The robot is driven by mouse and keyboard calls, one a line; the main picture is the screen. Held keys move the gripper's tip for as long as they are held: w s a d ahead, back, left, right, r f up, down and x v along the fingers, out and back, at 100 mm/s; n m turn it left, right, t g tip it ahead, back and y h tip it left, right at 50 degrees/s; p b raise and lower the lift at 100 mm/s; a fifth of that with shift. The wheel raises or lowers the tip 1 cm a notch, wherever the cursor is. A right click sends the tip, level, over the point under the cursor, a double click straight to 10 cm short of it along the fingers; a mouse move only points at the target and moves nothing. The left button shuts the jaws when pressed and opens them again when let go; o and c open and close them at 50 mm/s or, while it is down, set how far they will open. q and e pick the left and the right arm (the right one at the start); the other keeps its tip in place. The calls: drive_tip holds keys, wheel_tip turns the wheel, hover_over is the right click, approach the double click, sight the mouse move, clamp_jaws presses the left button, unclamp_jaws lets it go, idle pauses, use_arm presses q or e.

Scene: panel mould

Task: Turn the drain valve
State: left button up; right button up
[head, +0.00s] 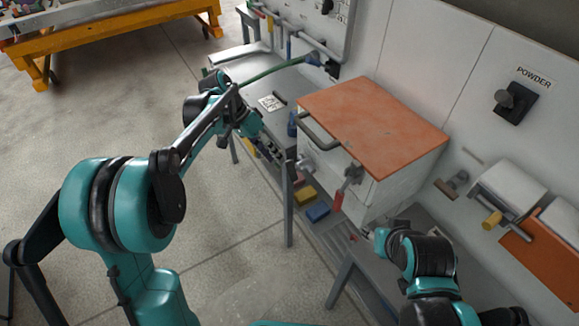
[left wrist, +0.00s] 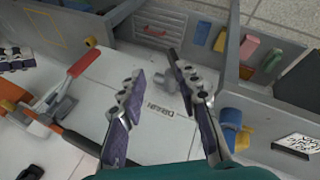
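The drain valve is a grey knob (left wrist: 173,84) on a white panel, beside an upside-down "DRAIN" label (left wrist: 162,110) in the left wrist view. In the head view, a grey knob (head: 305,165) shows on the front of the white box (head: 375,195). My left gripper (left wrist: 155,68) is open, with its two fingers apart and the knob showing between them; I see no clear contact. In the head view the left gripper (head: 266,146) is left of the box, its fingertips hard to make out. My right gripper (head: 372,236) is low, right of the box's front; its fingers are unclear.
A red-handled lever (head: 347,182) is on the box front, right of the knob; it also shows in the left wrist view (left wrist: 85,62). Yellow (head: 306,195) and blue (head: 318,211) blocks lie below.

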sight(286, 165)
use_arm(q)
drive_tip(key=w+d+f+m, duration=0.1)
drive_tip(key=f, duration=0.2)
drive_tip(key=w+d+f+g+h+b, duration=0.1)
drive_tip(key=d+f, duration=0.1)
drive_tip(key=f, duration=0.1)
drive_tip(key=w+d+f+m+g+b, duration=0.1)
drive_tip(key=d+f, duration=0.1)
drive_tip(key=f, duration=0.2)
drive_tip(key=shift+m+h, duration=0.3)
drive_tip(key=shift+h, duration=0.1)
drive_tip(key=shift+w, duration=0.1)
clamp_jaws()
